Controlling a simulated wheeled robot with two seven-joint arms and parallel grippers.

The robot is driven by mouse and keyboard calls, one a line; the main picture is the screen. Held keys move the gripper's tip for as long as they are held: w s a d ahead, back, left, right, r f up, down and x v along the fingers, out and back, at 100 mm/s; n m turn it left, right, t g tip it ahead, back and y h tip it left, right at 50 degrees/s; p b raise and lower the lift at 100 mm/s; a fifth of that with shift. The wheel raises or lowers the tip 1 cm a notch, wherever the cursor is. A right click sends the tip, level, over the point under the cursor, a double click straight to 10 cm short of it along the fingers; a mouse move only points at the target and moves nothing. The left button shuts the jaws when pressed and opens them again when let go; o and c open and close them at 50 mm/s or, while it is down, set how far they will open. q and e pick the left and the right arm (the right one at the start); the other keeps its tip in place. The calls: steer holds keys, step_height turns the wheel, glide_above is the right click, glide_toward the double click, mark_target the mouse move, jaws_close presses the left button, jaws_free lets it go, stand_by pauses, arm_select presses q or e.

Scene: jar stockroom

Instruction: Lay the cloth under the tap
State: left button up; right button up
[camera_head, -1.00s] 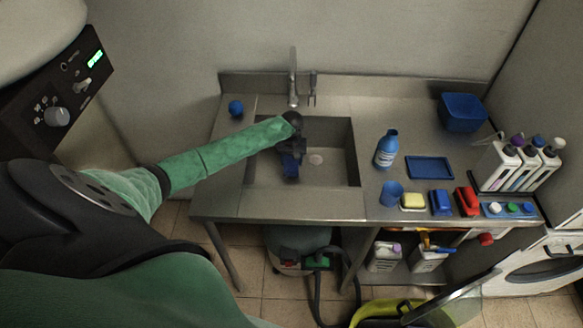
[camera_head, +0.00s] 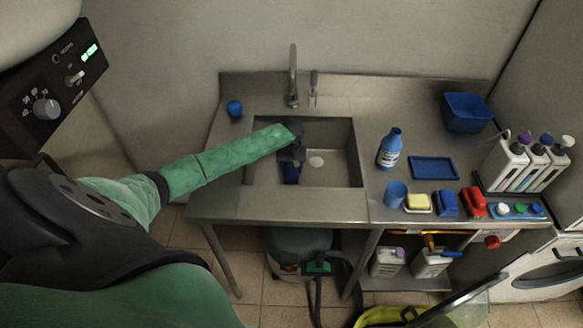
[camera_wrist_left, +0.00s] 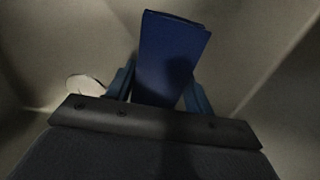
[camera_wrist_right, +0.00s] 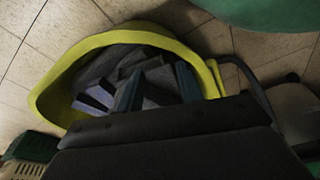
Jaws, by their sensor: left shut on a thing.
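The folded blue cloth (camera_head: 291,173) hangs below my left gripper (camera_head: 291,158), inside the sink basin (camera_head: 337,142). My left gripper is shut on it. In the left wrist view the cloth (camera_wrist_left: 170,58) stands between the fingers (camera_wrist_left: 160,88), with the pale basin around it. Whether its lower end touches the basin floor I cannot tell. The tap (camera_head: 293,75) rises behind the basin's back edge, beyond the gripper. In the right wrist view my right gripper (camera_wrist_right: 157,85) has its fingers apart, above a yellow-rimmed tub with dark pieces inside.
A round drain (camera_head: 316,161) lies right of the cloth. A blue cup (camera_head: 235,109) stands left of the basin. A blue bottle (camera_head: 390,149), a blue tray (camera_head: 433,168) and a sponge (camera_head: 417,203) are on the right counter. The yellow tub (camera_head: 385,314) is on the floor.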

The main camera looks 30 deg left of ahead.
mark_target(292, 167)
arm_select(q)
steer(key=o, duration=0.7)
steer(key=shift+o, duration=1.3)
arm_select(e)
steer(key=shift+w+d, duration=0.1)
steer(key=shift+d, duration=0.05)
arm_select(q)
steer(key=shift+r+b, duration=0.3)
steer(key=shift+r, duration=0.2)
step_height(292, 167, up, 6)
steer(key=shift+f+b, duration=0.15)
steer(key=shift+b, duration=0.75)
steer(key=shift+r, duration=0.5)
arm_select(e)
steer(key=shift+w+a+r, duration=0.3)
steer(key=shift+a+r, duration=0.1)
steer(key=shift+r, duration=0.4)
steer(key=shift+w+a+r, duration=0.35)
steer(key=shift+r, duration=0.4)
steer(key=shift+w+a+r, duration=0.3)
steer(key=shift+a+r, duration=0.1)
steer(key=shift+r, duration=0.4)
